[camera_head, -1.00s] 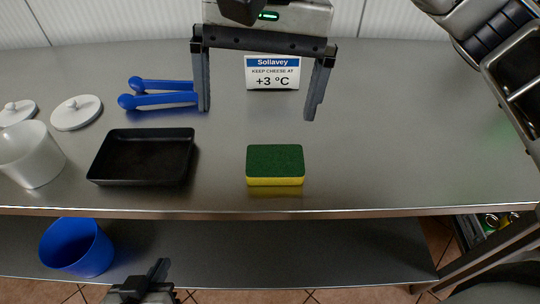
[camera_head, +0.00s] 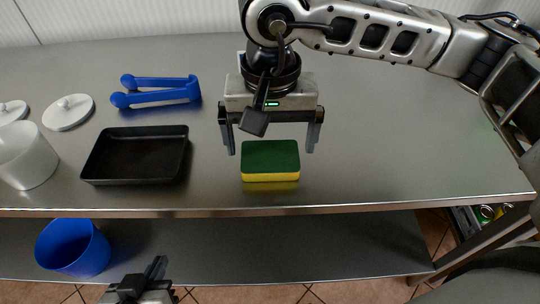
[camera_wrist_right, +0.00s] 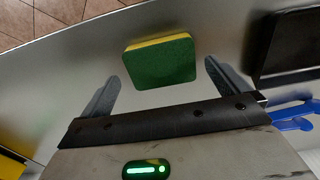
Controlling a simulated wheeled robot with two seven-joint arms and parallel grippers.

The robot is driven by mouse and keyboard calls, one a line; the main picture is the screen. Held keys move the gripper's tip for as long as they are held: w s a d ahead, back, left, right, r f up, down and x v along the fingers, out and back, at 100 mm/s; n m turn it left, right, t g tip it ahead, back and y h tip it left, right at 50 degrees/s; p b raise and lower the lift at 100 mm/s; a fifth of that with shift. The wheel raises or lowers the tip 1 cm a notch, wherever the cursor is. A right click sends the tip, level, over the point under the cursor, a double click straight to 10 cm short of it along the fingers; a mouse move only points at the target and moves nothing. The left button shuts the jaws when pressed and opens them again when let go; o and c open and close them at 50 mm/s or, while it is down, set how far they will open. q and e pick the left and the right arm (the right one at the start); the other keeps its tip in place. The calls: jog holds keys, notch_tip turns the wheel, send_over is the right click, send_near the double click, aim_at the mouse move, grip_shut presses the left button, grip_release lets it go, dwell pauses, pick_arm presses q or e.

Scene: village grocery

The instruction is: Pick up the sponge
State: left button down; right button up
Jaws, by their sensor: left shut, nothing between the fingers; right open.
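The sponge (camera_head: 270,157), green on top and yellow below, lies flat on the steel counter near its front edge. My right gripper (camera_head: 271,148) is open above and just behind it, with one finger to each side in the head view. In the right wrist view the sponge (camera_wrist_right: 160,62) sits just beyond the gap between the open fingertips (camera_wrist_right: 162,72), apparently untouched. My left gripper (camera_head: 150,275) is at the bottom of the head view, low in front of the counter, shut and empty.
A black tray (camera_head: 136,179) lies left of the sponge, with blue tongs (camera_head: 160,95) behind it. A white pot (camera_head: 25,157) and white lids (camera_head: 68,112) stand further left. A blue bucket (camera_head: 75,250) sits on the lower shelf (camera_head: 200,245). The counter right of the sponge is clear.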

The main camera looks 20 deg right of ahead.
aim_at(270, 154)
jog(key=shift+w+f, duration=0.2)
jog(key=shift+f, duration=1.5)
jog(key=shift+c, duration=0.3)
jog(key=c, duration=0.7)
jog(key=shift+c, duration=0.2)
